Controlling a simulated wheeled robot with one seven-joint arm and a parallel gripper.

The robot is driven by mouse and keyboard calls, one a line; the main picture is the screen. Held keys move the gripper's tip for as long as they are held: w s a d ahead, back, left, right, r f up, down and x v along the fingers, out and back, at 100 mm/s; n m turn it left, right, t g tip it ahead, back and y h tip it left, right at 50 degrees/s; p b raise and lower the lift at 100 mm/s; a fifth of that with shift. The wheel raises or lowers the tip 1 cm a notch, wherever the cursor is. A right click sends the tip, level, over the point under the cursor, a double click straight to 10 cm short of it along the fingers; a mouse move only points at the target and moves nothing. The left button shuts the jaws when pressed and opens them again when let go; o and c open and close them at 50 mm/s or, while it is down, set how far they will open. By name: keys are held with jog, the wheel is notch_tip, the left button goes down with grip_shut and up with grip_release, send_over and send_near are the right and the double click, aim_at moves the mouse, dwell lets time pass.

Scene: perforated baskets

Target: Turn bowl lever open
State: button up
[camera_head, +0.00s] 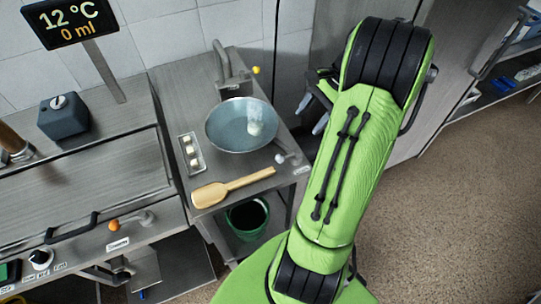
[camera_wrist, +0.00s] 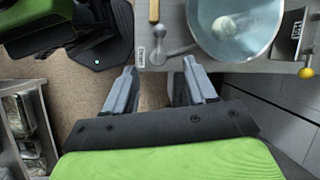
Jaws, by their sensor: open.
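A round blue-grey metal bowl (camera_head: 228,139) is set in the steel counter, with a pale, whitish round thing (camera_head: 255,128) inside. A small lever with a pale knob (camera_head: 281,158) sits at the bowl's front right, beside a small label. In the wrist view this lever (camera_wrist: 159,57) is near the counter edge, beside the bowl (camera_wrist: 262,48). My gripper (camera_head: 311,114) is just right of the counter, partly hidden by my arm. In the wrist view my gripper (camera_wrist: 160,68) is open and empty, its fingertips near the counter edge below the lever, apart from the knob.
A tap with a yellow knob (camera_head: 256,70) stands behind the bowl. A wooden paddle (camera_head: 233,186) and a small tray (camera_head: 185,146) lie on the counter. A dark bucket (camera_head: 235,228) stands below. An orange-knobbed lever (camera_head: 114,225) is on the left unit. Open floor lies right.

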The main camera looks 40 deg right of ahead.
aim_at(284, 156)
jog(key=b+x, duration=0.8)
jog(key=x, duration=0.7)
jog(key=shift+a+f, duration=0.1)
jog(key=shift+f, duration=0.25)
jog(key=shift+r, duration=0.1)
grip_shut()
